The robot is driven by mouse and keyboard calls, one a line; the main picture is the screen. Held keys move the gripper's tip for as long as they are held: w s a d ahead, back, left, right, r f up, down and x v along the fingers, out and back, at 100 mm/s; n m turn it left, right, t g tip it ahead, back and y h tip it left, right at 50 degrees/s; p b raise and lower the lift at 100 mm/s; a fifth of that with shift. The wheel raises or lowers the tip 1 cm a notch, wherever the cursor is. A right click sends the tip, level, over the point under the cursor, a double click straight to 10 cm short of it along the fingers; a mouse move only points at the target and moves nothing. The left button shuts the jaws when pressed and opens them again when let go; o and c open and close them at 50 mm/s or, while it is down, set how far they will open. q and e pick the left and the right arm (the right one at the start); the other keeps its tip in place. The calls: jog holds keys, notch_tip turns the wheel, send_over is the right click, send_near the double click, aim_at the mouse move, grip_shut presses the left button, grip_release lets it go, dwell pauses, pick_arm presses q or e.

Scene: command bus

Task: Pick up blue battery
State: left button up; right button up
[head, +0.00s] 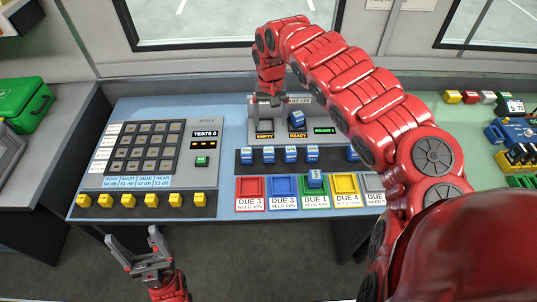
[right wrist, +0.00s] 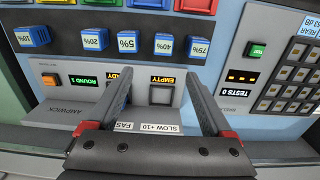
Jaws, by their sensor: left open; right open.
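Another blue battery (head: 297,118) sits in the bay above the READY display, and one (head: 315,179) stands on the green tray. My right gripper (head: 270,97) is open and empty over the charger; in its wrist view its fingers (right wrist: 157,82) straddle the empty bay marked EMPTY. My left gripper (head: 146,256) is open and empty, low in front of the bench.
Colored trays line the front, including a red tray (head: 250,187) and a yellow tray (head: 345,184). A keypad panel (head: 154,152) with yellow blocks stands left. A green case (head: 24,104) lies far left. My right arm hides part of the bench's right side.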

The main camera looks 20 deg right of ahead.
jog(key=b, duration=0.2)
send_over(268, 150)
jog(key=f, duration=0.8)
jog(key=shift+w+d+f, duration=0.2)
jog(key=shift+w+d, duration=0.1)
jog(key=shift+d, duration=0.05)
jog(key=shift+d+f+p, duration=0.1)
jog(key=shift+f+p, duration=0.2)
jog(key=shift+f, duration=0.05)
jog(key=shift+w+f, duration=0.1)
jog(key=shift+f, duration=0.7)
jog(key=shift+f+p, duration=0.2)
jog(key=shift+p, duration=0.2)
jog(key=f, duration=0.1)
jog(key=f+p, duration=0.1)
jog(key=a+f, duration=0.1)
jog(key=f, duration=0.1)
jog(key=shift+s, duration=0.4)
jog(key=shift+d+f, duration=0.2)
jog(key=shift+f, duration=0.15)
grip_shut()
